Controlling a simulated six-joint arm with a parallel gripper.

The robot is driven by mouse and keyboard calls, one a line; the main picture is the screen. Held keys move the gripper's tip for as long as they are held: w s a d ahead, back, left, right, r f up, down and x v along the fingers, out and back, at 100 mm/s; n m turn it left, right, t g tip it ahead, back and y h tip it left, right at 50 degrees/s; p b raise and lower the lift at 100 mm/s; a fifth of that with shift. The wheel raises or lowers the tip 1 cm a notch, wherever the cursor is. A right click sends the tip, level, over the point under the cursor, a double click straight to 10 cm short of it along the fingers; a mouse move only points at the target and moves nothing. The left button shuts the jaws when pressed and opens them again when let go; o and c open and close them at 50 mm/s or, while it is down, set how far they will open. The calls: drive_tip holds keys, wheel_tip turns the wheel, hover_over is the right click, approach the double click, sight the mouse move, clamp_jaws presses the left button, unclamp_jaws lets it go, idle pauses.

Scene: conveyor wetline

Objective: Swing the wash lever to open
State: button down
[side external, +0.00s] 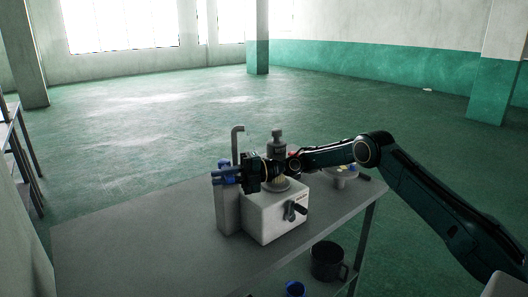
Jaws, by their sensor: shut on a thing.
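A narrow grey column (228,212) with a bent grey pipe (237,142) stands on the table. Blue parts show at the column's top, around my gripper's fingers; the blue piece (225,163) there looks like the wash lever. My gripper (224,176) reaches left across the top of the white box to this spot. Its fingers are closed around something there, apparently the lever. The fingers hide most of the lever, so its exact angle cannot be told.
A white box (262,222) with a dark-handled grey knob (295,210) stands right beside the column. A grey bottle (278,138) rises behind my arm. A pale dish (342,173) sits at the back right. A dark mug (327,262) is below the tabletop. The table's left part (130,240) is clear.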

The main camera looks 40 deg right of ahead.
drive_tip(key=shift+a, duration=0.1)
drive_tip(key=c, duration=1.4)
unclamp_jaws()
drive_tip(key=shift+w+a+m+t, duration=0.1)
drive_tip(key=shift+a+m+t, duration=0.05)
drive_tip(key=shift+m+t, duration=0.2)
